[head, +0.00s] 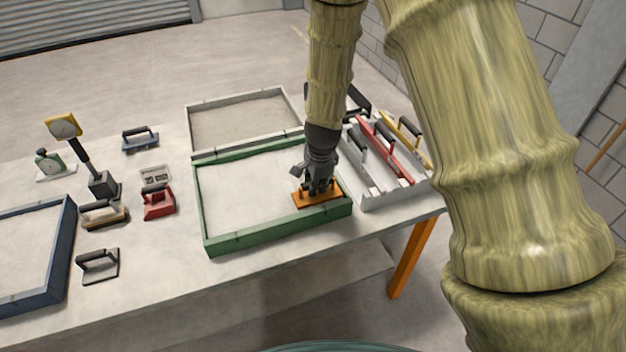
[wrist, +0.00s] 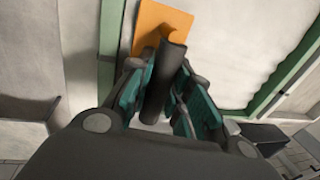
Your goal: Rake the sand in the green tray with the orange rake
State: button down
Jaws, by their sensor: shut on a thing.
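The green tray (head: 225,242) lies on the table and holds a bed of pale sand (head: 245,185). The orange rake (head: 309,201) is inside the tray at its right end, near the front right corner. My gripper (head: 318,188) is above the rake and shut on its dark handle. In the wrist view the dark handle (wrist: 165,75) sits between my gripper's fingers (wrist: 158,95), with the orange plate (wrist: 157,22) beyond. Whether the rake's underside touches the sand cannot be told. The sand shows no clear grooves.
A grey tray (head: 190,127) of sand adjoins behind. A white rack (head: 385,197) with red and yellow tools stands close on the right. A red-based tool (head: 158,203), other hand tools and a blue tray (head: 66,240) are on the left. Bare table lies before the green tray.

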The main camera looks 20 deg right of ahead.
jog(key=shift+s, duration=0.4)
notch_tip(320, 180, up, 7)
jog(key=p, duration=0.6)
jog(key=shift+w, duration=0.1)
